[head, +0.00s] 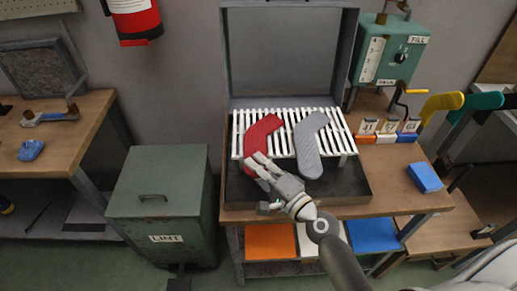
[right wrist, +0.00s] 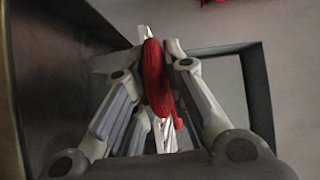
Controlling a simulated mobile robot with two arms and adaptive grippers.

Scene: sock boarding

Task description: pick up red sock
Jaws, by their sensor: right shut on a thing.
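The red sock (head: 261,137) lies on the left part of a white slatted rack (head: 238,148) in the head view. My right gripper (head: 258,166) reaches in from the lower right and is shut on the lower end of the red sock. In the right wrist view the red sock (right wrist: 155,80) stands between the two fingers of my right gripper (right wrist: 157,62). A grey sock (head: 307,148) lies on the rack just right of the red one. My left gripper is not in view.
The rack sits in a dark open-lidded box (head: 365,185) on a wooden bench. A green LINT bin (head: 160,205) stands to the left. A green tank (head: 390,55), coloured numbered blocks (head: 387,138) and a blue block (head: 425,177) are to the right.

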